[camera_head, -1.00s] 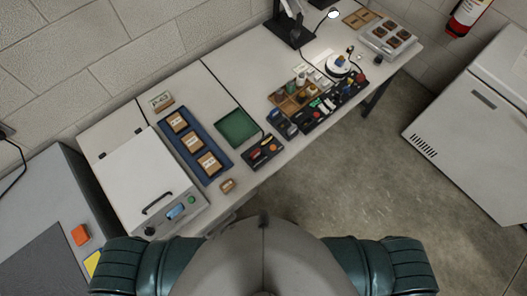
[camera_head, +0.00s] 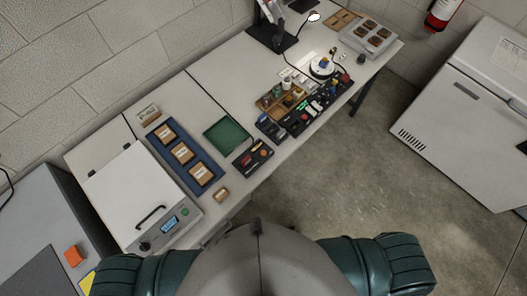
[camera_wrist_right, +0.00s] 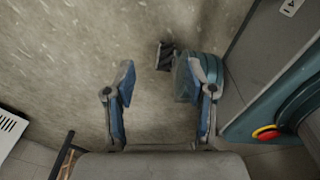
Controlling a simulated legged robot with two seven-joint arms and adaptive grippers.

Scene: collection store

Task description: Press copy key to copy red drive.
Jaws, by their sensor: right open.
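On the long bench, a black unit with slots and small coloured parts (camera_head: 299,124) stands right of the middle in the head view; a small green spot shows on it. A smaller black tray (camera_head: 244,165) with red and orange items lies left of it. Both are too small for me to tell which part is the copy key or the red drive. My right gripper (camera_wrist_right: 159,82) shows in the right wrist view, its two blue-grey fingers apart, empty, above the bare floor. My left gripper is not in view.
A white lidded machine (camera_head: 128,190), a blue tray of labelled boxes (camera_head: 208,166) and a green mat (camera_head: 224,135) occupy the bench's left half. A lamp (camera_head: 272,38) stands at the back. A white cabinet (camera_head: 458,110) is at right, with open floor before it.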

